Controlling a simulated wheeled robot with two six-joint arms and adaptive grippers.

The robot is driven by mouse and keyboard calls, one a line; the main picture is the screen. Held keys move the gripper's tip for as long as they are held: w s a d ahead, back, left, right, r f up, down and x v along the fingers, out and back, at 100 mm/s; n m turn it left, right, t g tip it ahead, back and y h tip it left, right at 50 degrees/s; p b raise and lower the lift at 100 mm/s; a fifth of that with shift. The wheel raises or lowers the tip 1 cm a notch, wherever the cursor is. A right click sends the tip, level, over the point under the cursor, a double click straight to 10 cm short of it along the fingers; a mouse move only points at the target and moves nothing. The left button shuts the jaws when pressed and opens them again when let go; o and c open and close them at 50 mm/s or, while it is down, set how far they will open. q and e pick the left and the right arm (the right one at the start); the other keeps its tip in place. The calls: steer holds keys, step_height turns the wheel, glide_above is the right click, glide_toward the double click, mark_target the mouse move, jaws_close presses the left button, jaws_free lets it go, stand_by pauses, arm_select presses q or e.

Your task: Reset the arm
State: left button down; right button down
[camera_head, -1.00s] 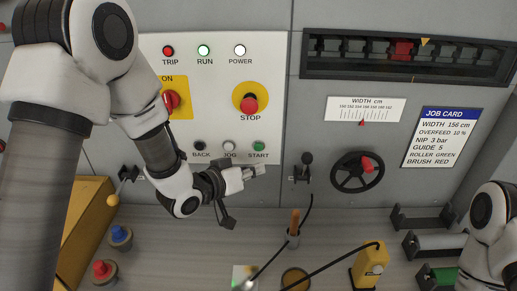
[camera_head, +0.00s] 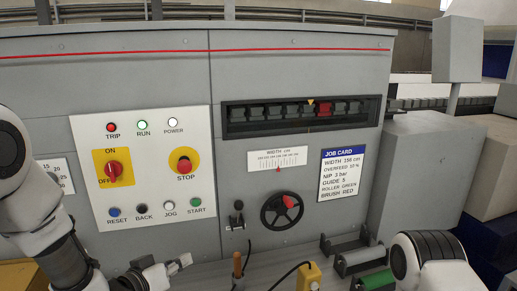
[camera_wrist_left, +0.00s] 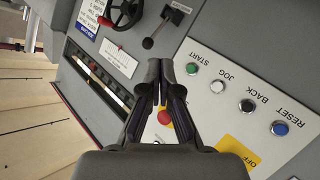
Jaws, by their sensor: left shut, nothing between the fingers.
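My left arm comes in from the lower left of the head view. My left gripper (camera_head: 180,263) is low in front of the grey machine, below the control panel (camera_head: 205,150), with nothing in it. In the left wrist view its two dark fingers (camera_wrist_left: 166,68) are closed together, with the panel's buttons and the red stop button (camera_wrist_left: 164,118) behind them. The gripper appears apart from the panel. Part of my right arm (camera_head: 440,262) shows at the lower right; its gripper is out of view.
The panel has a red rotary switch (camera_head: 114,169) and a stop button (camera_head: 184,166). A black handwheel (camera_head: 283,211) and a small lever (camera_head: 238,206) are right of it. A job card (camera_head: 342,174) hangs above roller holders (camera_head: 357,257). A yellow object (camera_head: 309,277) stands on the shelf.

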arm_select(q)
steer(key=s+a+f+n+g+y+b, duration=0.1)
steer(key=s+f+g, duration=0.1)
steer(key=s+f, duration=0.5)
steer(key=s+f+g+y, duration=0.1)
steer(key=s+f+g, duration=0.1)
steer(key=f, duration=0.9)
steer(key=s+a+f+n+g+y+b, duration=0.1)
steer(key=s+f+g, duration=0.1)
steer(key=s+f, duration=0.5)
steer(key=s+a+f+g+y, duration=0.1)
steer(key=s+a+f+g, duration=0.1)
steer(key=s, duration=0.3)
steer(key=s+a+f+m+g+y, duration=0.1)
steer(key=s+f+g, duration=0.1)
steer(key=s+f, duration=0.2)
steer(key=s+a+f+g+y, duration=0.1)
steer(key=s+a+f+g, duration=0.1)
steer(key=s, duration=0.5)
step_height(320, 180, down, 2)
steer(key=shift+a+f+m+g+y+b, duration=0.1)
steer(key=shift+a+m+g+y+b, duration=0.2)
steer(key=shift+a+m+g, duration=0.15)
steer(key=shift+d, duration=0.1)
steer(key=shift+s, duration=0.1)
